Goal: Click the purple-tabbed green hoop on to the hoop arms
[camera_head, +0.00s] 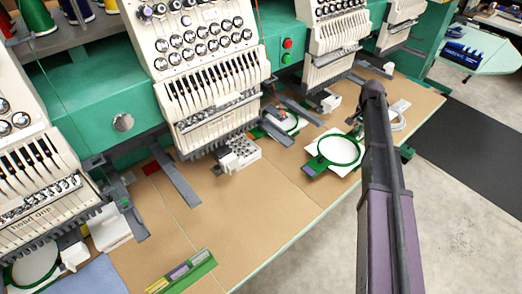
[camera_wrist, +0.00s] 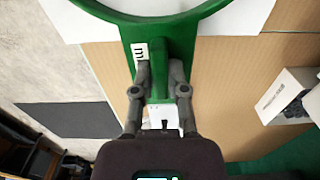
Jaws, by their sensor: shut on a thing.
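A green hoop (camera_head: 358,155) with white cloth is in the head view, right of the middle machine head. A green tab with a dark, purplish patch (camera_head: 311,169) sticks out at its lower left. In the wrist view my gripper (camera_wrist: 160,78) is shut on the hoop's green bracket (camera_wrist: 131,40), which bears a white label with a dark letter. The ring curves across the top of that view. In the head view my arm partly hides my gripper (camera_head: 358,128). I cannot tell which arms match the held hoop.
Another hoop (camera_head: 34,268) is at the lower left. The table's front middle is mostly clear.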

